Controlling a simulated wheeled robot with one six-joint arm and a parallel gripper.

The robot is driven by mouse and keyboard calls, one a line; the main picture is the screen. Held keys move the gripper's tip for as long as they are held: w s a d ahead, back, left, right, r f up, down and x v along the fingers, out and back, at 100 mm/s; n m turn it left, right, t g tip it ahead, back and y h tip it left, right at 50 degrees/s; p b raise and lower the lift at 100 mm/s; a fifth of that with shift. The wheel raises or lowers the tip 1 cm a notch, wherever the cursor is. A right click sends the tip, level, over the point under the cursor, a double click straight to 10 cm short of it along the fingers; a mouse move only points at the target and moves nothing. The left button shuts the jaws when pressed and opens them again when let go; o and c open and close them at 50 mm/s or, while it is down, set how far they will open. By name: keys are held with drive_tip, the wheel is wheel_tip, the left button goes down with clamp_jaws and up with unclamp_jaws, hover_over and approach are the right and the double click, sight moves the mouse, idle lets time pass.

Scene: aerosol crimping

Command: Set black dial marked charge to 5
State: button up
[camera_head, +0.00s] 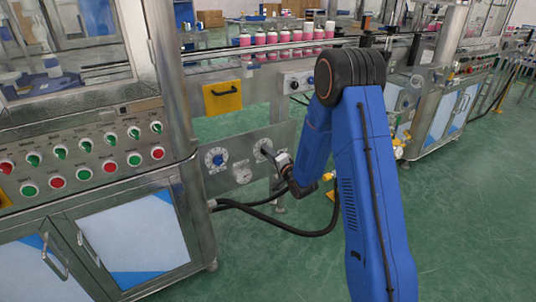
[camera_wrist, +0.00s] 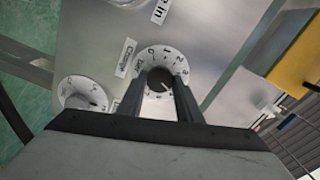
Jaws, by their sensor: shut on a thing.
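The black charge dial (camera_wrist: 159,79) is in the wrist view, set in a white ring scale with the digits 0, 1, 2 and 3 readable along its upper and right side. A "Charge" label (camera_wrist: 126,58) is beside it. My gripper (camera_wrist: 158,97) is shut on the dial, one dark finger on each side. A pale pointer mark shows towards the lower right of the knob, but the number it meets is not clear. The lower scale is partly hidden by the fingers. In the head view, my gripper (camera_head: 270,153) is at the metal panel and covers part of a dial there.
A second dial (camera_wrist: 82,95) is to the left in the wrist view. The head view shows another dial (camera_head: 215,158) left of my gripper, a yellow plate with a handle (camera_head: 222,98) above, and black hoses (camera_head: 290,228) below. Open green floor lies to the right.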

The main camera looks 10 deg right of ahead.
drive_tip(key=shift+m, duration=1.1)
drive_tip(key=shift+f, duration=0.1)
drive_tip(key=o, duration=1)
drive_tip(key=shift+o, duration=0.2)
drive_tip(key=shift+s, duration=0.1)
